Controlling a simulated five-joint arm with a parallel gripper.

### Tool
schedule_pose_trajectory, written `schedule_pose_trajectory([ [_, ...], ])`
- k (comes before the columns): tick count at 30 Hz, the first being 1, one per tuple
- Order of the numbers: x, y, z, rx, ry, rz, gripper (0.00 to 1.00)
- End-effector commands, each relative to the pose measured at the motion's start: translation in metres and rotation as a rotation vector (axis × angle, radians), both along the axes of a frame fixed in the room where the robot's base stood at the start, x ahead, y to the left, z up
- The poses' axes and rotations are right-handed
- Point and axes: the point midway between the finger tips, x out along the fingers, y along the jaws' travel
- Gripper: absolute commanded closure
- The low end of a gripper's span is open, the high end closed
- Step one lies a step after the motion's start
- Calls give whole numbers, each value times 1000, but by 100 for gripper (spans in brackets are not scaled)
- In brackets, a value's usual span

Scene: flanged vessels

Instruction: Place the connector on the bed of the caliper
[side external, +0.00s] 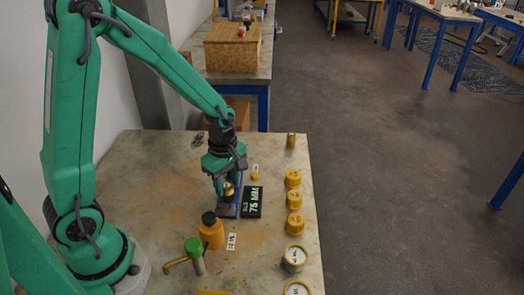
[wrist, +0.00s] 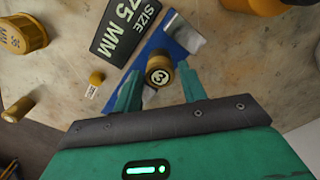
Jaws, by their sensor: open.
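The connector (wrist: 159,70) is a short brass cylinder with a dark top marked 3. In the wrist view it stands upright over the caliper's blue bed (wrist: 150,47), between my two fingers. My gripper (wrist: 160,88) is open, with a finger on each side of the connector; contact cannot be told. In the side view the connector (side external: 228,189) shows low between the fingers of my gripper (side external: 227,191), which points down. The caliper has a bright metal jaw (wrist: 184,36) at one end and a black display (wrist: 122,30) reading SIZE 75 MM, also in the side view (side external: 253,202).
An orange bottle (side external: 211,233) with a black cap and a green-topped tool (side external: 195,253) stand nearby. Several yellow flanged vessels (side external: 293,178) line the right edge, with a brass cylinder (side external: 291,140) behind. A small yellow piece (wrist: 97,78) lies beside the display. The table's left is mostly clear.

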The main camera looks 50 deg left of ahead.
Motion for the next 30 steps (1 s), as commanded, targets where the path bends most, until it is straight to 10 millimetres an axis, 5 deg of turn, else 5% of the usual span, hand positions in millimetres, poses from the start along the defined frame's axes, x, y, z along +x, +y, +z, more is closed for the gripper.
schedule_pose_trajectory([
  [16,1,0,80,0,-4,0,59],
  [30,0,0,96,0,0,0,59],
])
